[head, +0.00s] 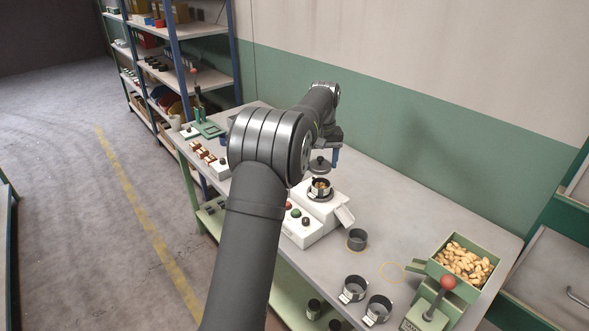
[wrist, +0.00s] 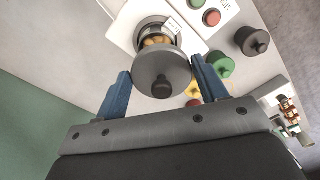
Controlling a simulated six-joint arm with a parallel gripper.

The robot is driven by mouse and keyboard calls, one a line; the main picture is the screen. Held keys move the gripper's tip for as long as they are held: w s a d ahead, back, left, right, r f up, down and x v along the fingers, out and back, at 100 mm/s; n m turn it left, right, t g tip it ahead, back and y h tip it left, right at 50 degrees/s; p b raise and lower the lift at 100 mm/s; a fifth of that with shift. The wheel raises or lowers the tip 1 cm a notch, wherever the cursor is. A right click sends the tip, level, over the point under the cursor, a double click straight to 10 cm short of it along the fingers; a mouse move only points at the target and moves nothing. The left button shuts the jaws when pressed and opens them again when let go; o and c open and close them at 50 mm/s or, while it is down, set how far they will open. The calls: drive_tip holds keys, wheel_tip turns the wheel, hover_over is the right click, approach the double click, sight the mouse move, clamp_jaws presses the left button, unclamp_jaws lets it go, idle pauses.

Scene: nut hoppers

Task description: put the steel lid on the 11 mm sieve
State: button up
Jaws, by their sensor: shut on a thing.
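The steel lid (head: 319,167) is a round grey disc with a dark knob. My gripper (head: 328,157) holds it above the sieve (head: 320,188) on the white machine, with a gap between them. In the wrist view the two blue fingers of my gripper (wrist: 161,68) stand at either side of the lid (wrist: 150,72), against its edge. The sieve (wrist: 171,29) shows past the lid, with nuts in it and a white label too small to read. The lid hides part of the sieve's rim.
The white machine (head: 310,232) carries coloured buttons and a chute. A grey sieve (head: 357,241) and two labelled ones (head: 353,289) (head: 378,309) stand nearer. A green hopper of nuts (head: 436,268) is at right. Dark (wrist: 251,40) and green (wrist: 220,65) knobbed lids stand beside the machine.

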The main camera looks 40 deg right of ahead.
drive_tip(key=shift+s+d, duration=0.2)
drive_tip(key=shift+d, duration=0.05)
drive_tip(key=shift+f, duration=2.7)
drive_tip(key=shift+s+f, duration=0.1)
drive_tip(key=shift+f, duration=0.35)
drive_tip(key=o, duration=1.3)
drive_tip(key=shift+c, duration=0.2)
drive_tip(key=shift+r, duration=3.5)
